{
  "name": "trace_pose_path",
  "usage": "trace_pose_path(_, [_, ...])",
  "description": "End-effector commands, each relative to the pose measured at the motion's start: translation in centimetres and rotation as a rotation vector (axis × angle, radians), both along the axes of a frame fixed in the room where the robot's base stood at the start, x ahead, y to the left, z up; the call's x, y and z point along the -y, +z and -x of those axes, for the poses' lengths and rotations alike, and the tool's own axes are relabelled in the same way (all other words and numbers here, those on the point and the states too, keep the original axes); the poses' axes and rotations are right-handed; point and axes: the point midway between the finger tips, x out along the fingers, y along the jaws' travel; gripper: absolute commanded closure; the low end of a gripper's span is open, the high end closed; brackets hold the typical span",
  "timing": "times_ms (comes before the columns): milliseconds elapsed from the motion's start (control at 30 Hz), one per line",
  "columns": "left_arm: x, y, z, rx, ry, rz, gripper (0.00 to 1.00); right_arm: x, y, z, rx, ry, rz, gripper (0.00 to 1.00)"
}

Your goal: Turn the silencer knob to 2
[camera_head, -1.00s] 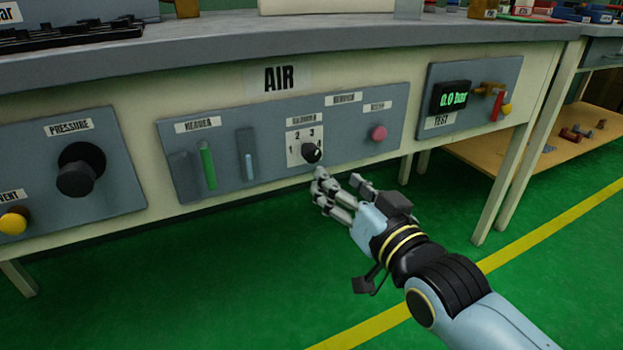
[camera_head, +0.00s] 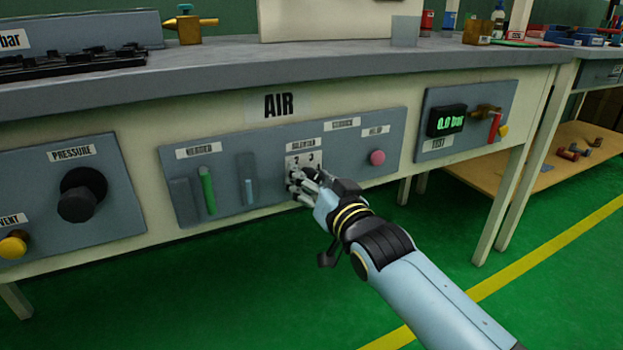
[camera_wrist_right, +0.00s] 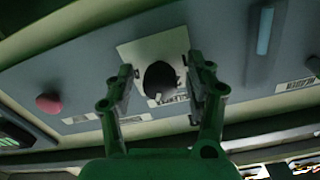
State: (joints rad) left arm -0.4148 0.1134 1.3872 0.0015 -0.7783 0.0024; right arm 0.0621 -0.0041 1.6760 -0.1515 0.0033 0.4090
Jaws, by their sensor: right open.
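The silencer knob (camera_wrist_right: 161,79) is a round black knob on a pale square plate (camera_wrist_right: 140,52) in the right wrist view. In the head view the plate (camera_head: 297,159) shows the numbers 2 and 3 at its top, and my gripper hides most of the knob. My right gripper (camera_wrist_right: 162,84) is open, with one finger on each side of the knob. In the head view the right gripper (camera_head: 305,182) is at the front of the plate. I cannot tell whether the fingers touch the knob. My left gripper is not in view.
A pink button (camera_head: 377,157) is right of the plate. A green slider (camera_head: 208,190) and a light blue slider (camera_head: 249,191) are to its left. A black pressure knob (camera_head: 77,203) is at far left. A gauge display (camera_head: 450,121) is at right. The worktop overhangs the panel.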

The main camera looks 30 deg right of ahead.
Motion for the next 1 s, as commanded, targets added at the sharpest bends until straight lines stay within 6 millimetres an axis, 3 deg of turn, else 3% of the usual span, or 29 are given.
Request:
trace_pose_path(67, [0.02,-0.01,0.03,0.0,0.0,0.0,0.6,0.01,0.0,0.02,0.0,0.0,0.0,0.51])
trace_pose_path(433, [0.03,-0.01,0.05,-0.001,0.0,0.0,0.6,0.0,0.0,0.04,0.0,0.0,0.0,0.99])
trace_pose_path(767, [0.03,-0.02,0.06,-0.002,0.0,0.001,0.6,0.01,-0.01,0.05,0.0,0.0,0.039,1.0])
trace_pose_path(1000, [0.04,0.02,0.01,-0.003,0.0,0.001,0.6,0.02,-0.03,0.05,0.0,0.0,0.176,1.0])
